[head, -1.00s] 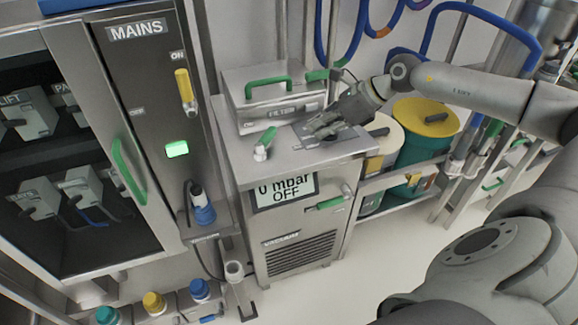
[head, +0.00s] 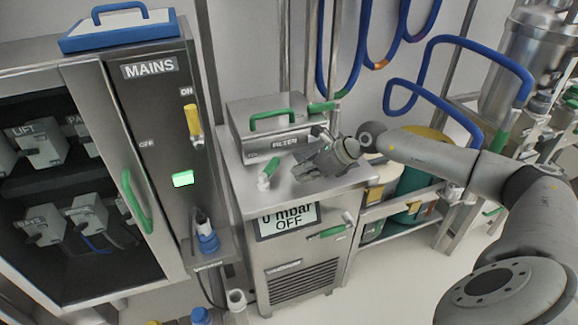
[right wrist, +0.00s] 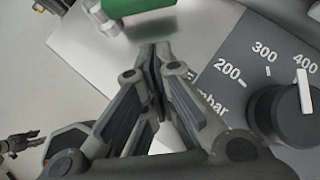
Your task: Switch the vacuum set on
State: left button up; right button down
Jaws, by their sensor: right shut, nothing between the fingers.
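The vacuum set is a steel cabinet (head: 290,260) in the middle of the head view. Its display (head: 288,220) reads 0 mbar OFF. A green-handled lever (head: 269,168) with a white base stands at the left of its top. Another green handle (head: 328,232) is on the front, right of the display. My right gripper (head: 302,172) is over the top, just right of the lever, shut and empty. In the right wrist view its fingertips (right wrist: 152,52) are close below a green handle (right wrist: 128,6). A dark knob (right wrist: 285,115) with mbar marks lies to the right. My left gripper is not seen.
A filter box (head: 275,130) with a green handle stands at the back of the top. The mains cabinet (head: 150,100), with a yellow handle (head: 193,120) by ON and a lit green lamp (head: 183,179), is at left. Drums and blue hoses are at right.

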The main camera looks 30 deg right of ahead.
aim_at(270, 173)
jog(key=w+a, duration=0.1)
jog(key=w+p, duration=0.1)
jog(key=shift+w+a, duration=0.35)
jog(key=shift+a, duration=0.05)
jog(key=shift+w+a+f, duration=0.1)
jog(key=shift+w+a, duration=0.1)
jog(key=shift+w, duration=0.2)
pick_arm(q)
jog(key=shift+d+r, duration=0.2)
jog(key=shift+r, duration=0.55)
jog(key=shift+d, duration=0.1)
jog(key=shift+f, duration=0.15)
pick_arm(e)
jog(key=shift+w+f, duration=0.1)
pick_arm(q)
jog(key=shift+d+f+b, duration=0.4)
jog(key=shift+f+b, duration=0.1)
jog(key=shift+b, duration=0.05)
pick_arm(e)
jog(key=shift+w+d+n, duration=0.1)
jog(key=shift+w+n, duration=0.05)
jog(key=shift+n, duration=0.25)
